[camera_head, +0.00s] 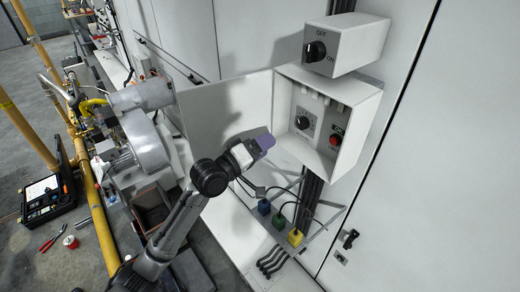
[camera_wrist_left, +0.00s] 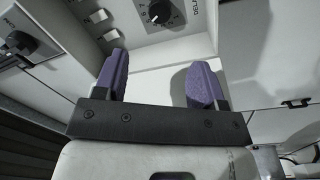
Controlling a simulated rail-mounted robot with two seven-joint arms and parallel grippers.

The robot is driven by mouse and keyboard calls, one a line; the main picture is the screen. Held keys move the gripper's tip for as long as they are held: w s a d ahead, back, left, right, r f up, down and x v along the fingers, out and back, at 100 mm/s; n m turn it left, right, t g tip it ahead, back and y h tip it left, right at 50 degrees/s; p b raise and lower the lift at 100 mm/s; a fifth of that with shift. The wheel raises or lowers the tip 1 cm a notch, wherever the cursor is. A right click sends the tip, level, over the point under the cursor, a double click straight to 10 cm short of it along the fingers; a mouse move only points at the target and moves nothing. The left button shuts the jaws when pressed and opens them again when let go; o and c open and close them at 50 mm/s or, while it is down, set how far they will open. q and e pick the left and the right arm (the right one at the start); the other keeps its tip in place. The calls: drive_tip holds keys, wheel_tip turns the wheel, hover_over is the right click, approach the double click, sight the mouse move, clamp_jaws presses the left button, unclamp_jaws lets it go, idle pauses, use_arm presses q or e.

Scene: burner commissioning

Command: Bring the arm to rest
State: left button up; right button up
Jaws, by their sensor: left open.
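My left gripper (camera_head: 265,141) has purple fingertips and stands in front of the open control box (camera_head: 347,158), to the lower left of its dials. In the left wrist view the gripper (camera_wrist_left: 158,88) is open, with a clear gap and nothing between its fingers. The black delay dial (camera_wrist_left: 160,13) shows beyond the fingers, at the top. My left arm (camera_head: 180,220) reaches up from the bottom left in the head view. My right gripper is in neither view.
A switch box (camera_head: 352,48) marked OFF and ON sits above the control box. The box's open door (camera_head: 225,108) stands to the left. Blue, green and yellow connectors (camera_head: 279,221) sit below. Yellow pipes (camera_head: 92,190) and a burner (camera_head: 145,140) fill the left side.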

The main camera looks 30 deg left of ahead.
use_arm(q)
drive_tip(key=shift+s+a, duration=0.15)
drive_tip(key=shift+s, duration=0.3)
idle(0.3)
